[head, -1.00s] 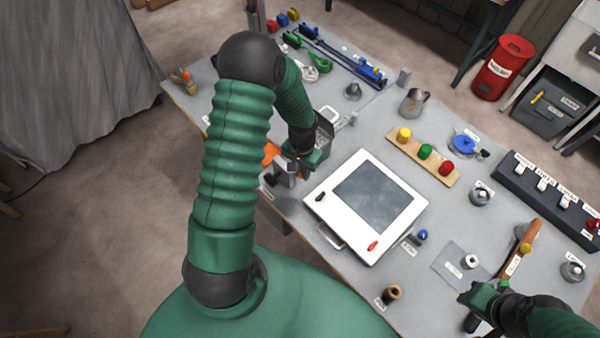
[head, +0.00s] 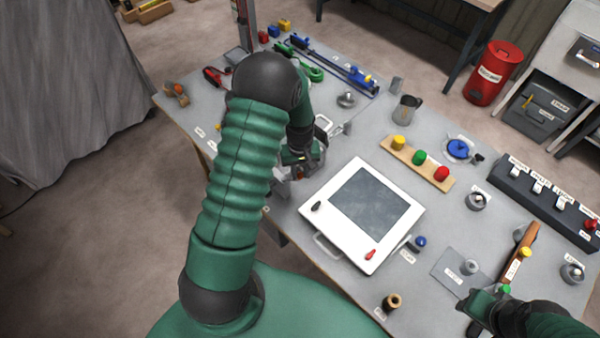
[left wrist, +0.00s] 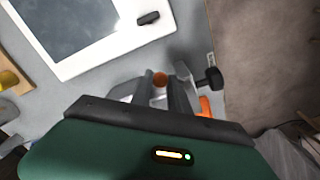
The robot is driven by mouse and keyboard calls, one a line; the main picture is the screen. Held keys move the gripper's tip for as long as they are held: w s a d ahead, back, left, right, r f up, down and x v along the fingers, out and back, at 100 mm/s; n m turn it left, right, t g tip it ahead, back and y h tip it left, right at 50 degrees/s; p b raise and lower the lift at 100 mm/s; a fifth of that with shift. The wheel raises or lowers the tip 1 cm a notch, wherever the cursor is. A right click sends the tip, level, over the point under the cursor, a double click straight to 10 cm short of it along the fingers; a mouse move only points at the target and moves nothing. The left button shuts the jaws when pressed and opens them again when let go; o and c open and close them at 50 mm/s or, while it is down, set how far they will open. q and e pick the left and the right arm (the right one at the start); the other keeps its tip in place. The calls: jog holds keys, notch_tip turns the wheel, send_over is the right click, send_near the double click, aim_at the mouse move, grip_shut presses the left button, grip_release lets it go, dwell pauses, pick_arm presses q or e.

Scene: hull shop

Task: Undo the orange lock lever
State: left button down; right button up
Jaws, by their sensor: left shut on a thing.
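My left gripper (head: 299,165) is down at the near left table edge, left of the white framed panel. In the left wrist view its two fingers (left wrist: 164,90) are closed around an orange piece, which I take as the orange lock lever (left wrist: 160,78). Another orange part (left wrist: 205,106) shows right of the fingers, beside a black knob (left wrist: 211,79) on a grey fixture. My arm and gripper hide most of this fixture in the head view. My right gripper (head: 477,305) is at the lower right, near a wooden-handled tool; its fingers are unclear.
The white panel (head: 312,220) lies just right of my left gripper. Behind it are a metal jug (head: 407,109) and a wooden strip (head: 390,153) with yellow, green and red knobs. A dark switch box (head: 510,180) stands at the right.

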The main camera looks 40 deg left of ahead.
dwell(0.5)
pick_arm(q)
jog(key=c, duration=1.3)
grip_release()
jog(key=shift+w, duration=0.1)
notch_tip(320, 180, up, 17)
jog(key=shift+f+b, duration=0.15)
jog(key=shift+b, duration=0.95)
jog(key=shift+a, duration=0.1)
